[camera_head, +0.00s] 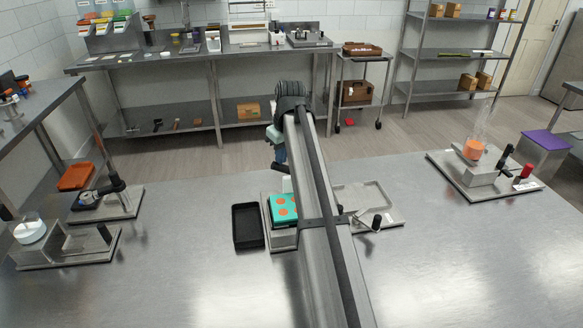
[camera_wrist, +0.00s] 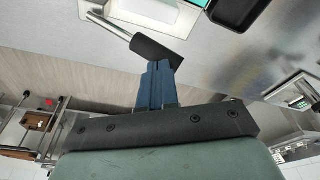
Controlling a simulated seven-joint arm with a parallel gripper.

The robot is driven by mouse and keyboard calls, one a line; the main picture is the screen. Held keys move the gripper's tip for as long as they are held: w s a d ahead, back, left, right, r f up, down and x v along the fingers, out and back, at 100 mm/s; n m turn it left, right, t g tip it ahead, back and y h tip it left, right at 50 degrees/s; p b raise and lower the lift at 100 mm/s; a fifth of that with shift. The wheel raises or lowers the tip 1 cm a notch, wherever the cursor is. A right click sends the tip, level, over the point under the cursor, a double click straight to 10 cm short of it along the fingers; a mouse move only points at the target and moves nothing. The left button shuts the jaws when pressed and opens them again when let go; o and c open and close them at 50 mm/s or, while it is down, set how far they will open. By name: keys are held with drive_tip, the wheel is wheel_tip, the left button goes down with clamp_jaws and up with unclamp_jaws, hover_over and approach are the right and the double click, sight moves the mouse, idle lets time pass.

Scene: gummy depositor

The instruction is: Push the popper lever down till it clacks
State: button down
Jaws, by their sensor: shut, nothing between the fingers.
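The popper lever shows in the wrist view as a silver rod with a black grip (camera_wrist: 155,48), slanting across the top. In the head view its black grip (camera_head: 283,168) shows just below my fingers, and my arm hides the rod. My gripper (camera_wrist: 158,64) is shut and empty, its blue fingertips right at the black grip; I cannot tell whether they touch. It also shows in the head view (camera_head: 280,157), beyond the popper. A teal mold (camera_head: 284,209) with orange rounds sits on the popper's metal base, partly hidden by my arm.
A black tray (camera_head: 247,226) stands left of the mold. A metal plate with a black knob (camera_head: 376,222) lies to the right. Other fixtures stand at the table's left (camera_head: 64,246) and right (camera_head: 484,176). The front of the table is clear.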

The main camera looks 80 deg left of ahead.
sight(280, 169)
drive_tip(key=shift+s+f, duration=0.15)
drive_tip(key=shift+f, duration=1.2)
drive_tip(key=shift+s+f, duration=0.1)
drive_tip(key=shift+f, duration=1.2)
drive_tip(key=shift+r, duration=5.05)
